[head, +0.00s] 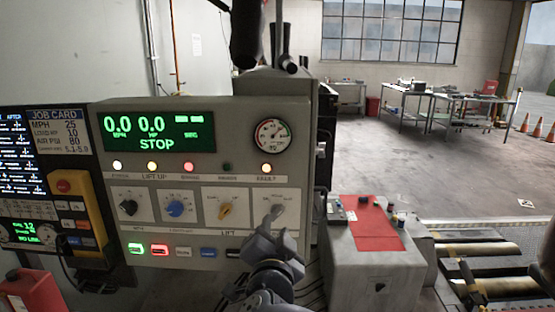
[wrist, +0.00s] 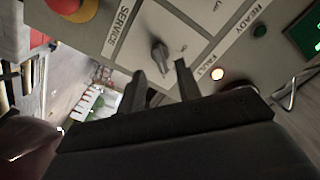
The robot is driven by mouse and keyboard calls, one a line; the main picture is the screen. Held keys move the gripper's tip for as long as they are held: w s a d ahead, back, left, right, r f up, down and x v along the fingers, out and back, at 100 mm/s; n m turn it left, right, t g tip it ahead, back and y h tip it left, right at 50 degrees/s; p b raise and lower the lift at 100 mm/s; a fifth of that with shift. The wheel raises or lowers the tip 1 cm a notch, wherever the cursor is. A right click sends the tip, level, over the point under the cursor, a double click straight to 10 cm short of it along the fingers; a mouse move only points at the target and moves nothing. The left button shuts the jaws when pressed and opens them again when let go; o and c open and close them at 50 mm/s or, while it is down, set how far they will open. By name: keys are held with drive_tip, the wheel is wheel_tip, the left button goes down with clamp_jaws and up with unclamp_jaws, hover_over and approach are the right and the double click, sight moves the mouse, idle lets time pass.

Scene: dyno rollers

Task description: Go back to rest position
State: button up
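My gripper (head: 273,236) is in front of the lower right of the grey control panel (head: 240,108). In the wrist view its two dark fingers (wrist: 160,70) are apart, with nothing held between them. A grey service knob (wrist: 159,54) shows just past the fingertips, between them in the picture; I cannot tell the exact gap. In the head view the same knob (head: 274,212) is at the right end of the knob row, just above the gripper. The panel display (head: 158,132) reads 0.0, 0.0 and STOP.
A blue knob (head: 176,208) and a yellow knob (head: 226,210) sit left of the gripper. A grey box with a red top (head: 372,222) stands close on the right, with rollers (head: 490,270) beyond. Open floor lies behind.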

sight(277, 217)
drive_tip(key=w, duration=0.4)
drive_tip(key=shift+w+d+r+p, duration=0.1)
drive_tip(key=shift+w+p, duration=0.05)
drive_tip(key=shift+p, duration=0.15)
drive_tip(key=shift+n+p, duration=0.55)
drive_tip(key=shift+n, duration=0.05)
